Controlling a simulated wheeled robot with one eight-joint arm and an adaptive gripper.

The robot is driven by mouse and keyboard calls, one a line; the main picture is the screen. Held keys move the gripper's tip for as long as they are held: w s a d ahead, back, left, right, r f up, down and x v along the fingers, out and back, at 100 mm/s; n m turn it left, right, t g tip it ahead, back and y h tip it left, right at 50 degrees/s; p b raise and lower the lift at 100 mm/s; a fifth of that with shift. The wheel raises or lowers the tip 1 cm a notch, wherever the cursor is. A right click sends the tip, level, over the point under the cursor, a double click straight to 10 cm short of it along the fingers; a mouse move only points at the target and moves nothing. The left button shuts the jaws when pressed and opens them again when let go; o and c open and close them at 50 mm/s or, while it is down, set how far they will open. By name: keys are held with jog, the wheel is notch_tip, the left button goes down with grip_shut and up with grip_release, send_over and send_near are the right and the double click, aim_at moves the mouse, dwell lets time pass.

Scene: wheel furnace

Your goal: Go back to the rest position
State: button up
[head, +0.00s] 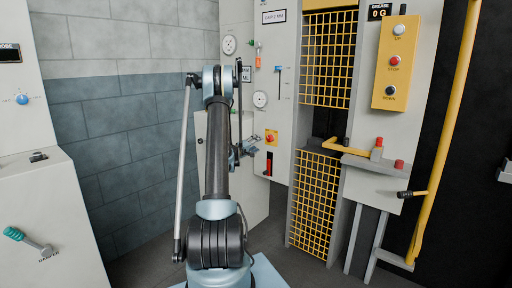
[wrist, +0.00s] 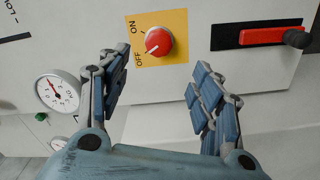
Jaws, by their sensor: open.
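My gripper (wrist: 160,108) is open and empty in the wrist view, its two blue padded fingers spread apart. Between and beyond the fingertips is a red rotary knob (wrist: 158,41) on a yellow plate marked ON and OFF, and its white pointer line slants toward the OFF side. The gripper appears apart from the knob. In the head view my arm reaches toward the white panel, and my gripper (head: 246,148) shows small beside the same knob (head: 270,138), partly hidden by the arm.
A red-handled lever (wrist: 270,36) sits in a black slot right of the knob. A dial gauge (wrist: 58,92) is at left. Yellow mesh gates (head: 315,200), a yellow button box (head: 397,62) and a yellow rail (head: 447,130) stand right. A damper lever (head: 28,241) is at left.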

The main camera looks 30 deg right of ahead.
dwell(0.3)
jog(key=s+a+r+m+g+y, duration=0.1)
jog(key=s+a+r+y, duration=0.3)
jog(key=s+a, duration=0.55)
jog(key=s+a+r+m+g+y, duration=0.1)
jog(key=s+a+r+y, duration=0.1)
jog(key=s+a+r, duration=0.55)
jog(key=s+a+f+g+y, duration=0.1)
jog(key=s+a+f+y, duration=0.2)
jog(key=s+a, duration=0.7)
jog(key=s+a+f+n+g+y, duration=0.1)
jog(key=s+a+f+y, duration=0.3)
jog(key=s+a+f, duration=0.3)
jog(key=s+a+f+y, duration=0.3)
jog(key=s+a+f, duration=0.2)
jog(key=s+a, duration=1)
jog(key=shift+s+n+g+y, duration=0.3)
jog(key=shift+s+n+g, duration=0.1)
jog(key=shift+s, duration=0.55)
jog(key=shift+a, duration=0.1)
